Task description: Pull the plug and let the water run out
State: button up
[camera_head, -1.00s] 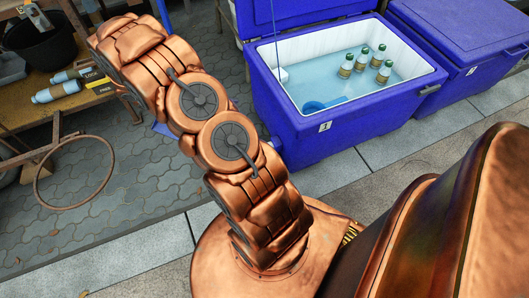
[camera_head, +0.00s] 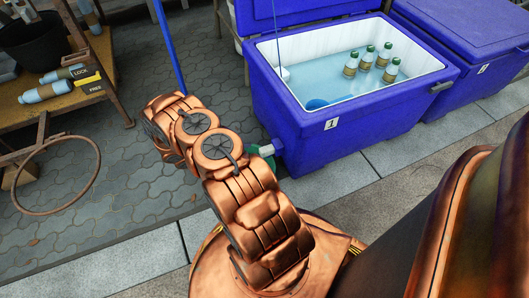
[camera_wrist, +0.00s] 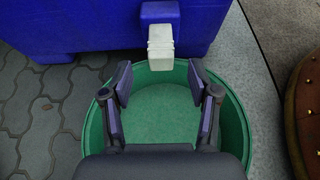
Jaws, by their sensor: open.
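A blue cooler (camera_head: 350,125) marked 1 stands open, holding pale water (camera_head: 335,82) and several green bottles (camera_head: 367,60). A whitish plug or drain fitting (camera_head: 277,146) sticks out low on its left side. It shows larger in the wrist view (camera_wrist: 161,42), on the cooler's blue wall (camera_wrist: 75,28). A green tub (camera_wrist: 236,128) stands below it; only a bit of the tub (camera_head: 269,158) shows behind my arm in the head view. My gripper (camera_wrist: 160,84) is open and empty, its fingers above the tub, apart from the fitting. The head view hides my gripper.
A second blue cooler (camera_head: 470,45), closed, stands at right. A wooden bench (camera_head: 105,80) with bottles and a rusty ring (camera_head: 92,190) are at left. A blue pole (camera_head: 170,50) rises behind my arm. The paving between bench and cooler is mostly clear.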

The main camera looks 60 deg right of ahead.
aim_at(263, 150)
jog(key=b+x, duration=0.2)
jog(key=x, duration=0.5)
jog(key=shift+s+d, duration=0.15)
jog(key=shift+s, duration=0.05)
grip_shut()
dwell(0.4)
